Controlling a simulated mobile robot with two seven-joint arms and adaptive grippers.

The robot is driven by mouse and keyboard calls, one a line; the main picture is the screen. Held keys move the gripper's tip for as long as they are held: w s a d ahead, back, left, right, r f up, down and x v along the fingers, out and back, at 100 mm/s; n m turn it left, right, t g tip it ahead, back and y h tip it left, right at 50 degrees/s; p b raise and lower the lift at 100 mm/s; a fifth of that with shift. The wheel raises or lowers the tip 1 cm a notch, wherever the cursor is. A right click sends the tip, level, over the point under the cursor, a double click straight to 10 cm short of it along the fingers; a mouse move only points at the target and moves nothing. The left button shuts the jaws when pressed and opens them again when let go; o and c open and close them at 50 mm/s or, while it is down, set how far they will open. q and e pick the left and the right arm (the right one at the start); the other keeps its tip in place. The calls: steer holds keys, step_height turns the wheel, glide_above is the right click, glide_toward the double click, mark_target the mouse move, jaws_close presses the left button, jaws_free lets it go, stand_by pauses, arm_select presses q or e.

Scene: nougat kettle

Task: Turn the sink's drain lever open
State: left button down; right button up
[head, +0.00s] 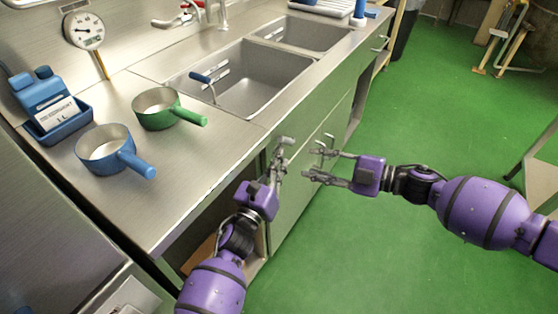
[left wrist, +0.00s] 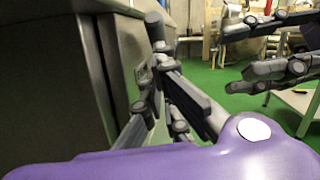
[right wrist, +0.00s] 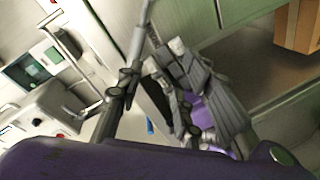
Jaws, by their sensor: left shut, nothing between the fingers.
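The sink (head: 250,92) is a steel basin set in the counter, with a second basin (head: 305,35) beyond it. A lever with a blue handle (head: 200,78) and a bent metal rod stands at the sink's left side; its handle points up and left. My left gripper (head: 281,152) is shut and empty in front of the counter's front edge, apart from the lever. My right gripper (head: 320,160) is open and empty just to its right, over the floor side. The right gripper's fingers also show in the left wrist view (left wrist: 270,50). Neither wrist view clearly shows the lever.
A green pan (head: 158,108) and a blue pan (head: 105,148) stand on the counter left of the sink. A dial thermometer (head: 86,32) and a blue caddy (head: 48,105) are behind them. A faucet (head: 222,15) rises behind the sink.

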mark_target(289, 141)
steer(key=s+a+f+m+t+h, duration=0.1)
steer(key=s+a+f+m+t, duration=0.3)
steer(key=s+f, duration=0.65)
steer(key=s+a+f+m+g+h, duration=0.1)
steer(key=s+f+m, duration=0.6)
steer(key=s, duration=0.6)
arm_select(q)
steer(key=r, duration=0.1)
steer(key=w+r, duration=0.1)
steer(key=r, duration=0.1)
steer(key=d+r, duration=0.1)
steer(key=shift+w+r, duration=0.2)
steer(key=shift+w+d+r, duration=0.1)
steer(key=shift+w+r, duration=0.05)
steer(key=shift+w, duration=0.05)
arm_select(e)
steer(key=s+d+f+m+g+h, duration=0.1)
steer(key=s+d+f+m+h, duration=0.1)
steer(key=s, duration=0.5)
steer(key=s+d+f+m+g+h, duration=0.1)
steer(key=s+d+f+m+h, duration=0.2)
steer(key=s+d+m+h, duration=0.2)
steer(key=s+d+f+m+g+h, duration=0.1)
steer(key=s+d+f+m+h, duration=0.1)
steer(key=s+d+h, duration=0.3)
steer(key=s+m, duration=0.1)
steer(key=s, duration=0.3)
steer(key=shift+s+d+f+m+g, duration=0.15)
steer(key=shift+s+m+g, duration=0.15)
steer(key=shift+s+m, duration=0.1)
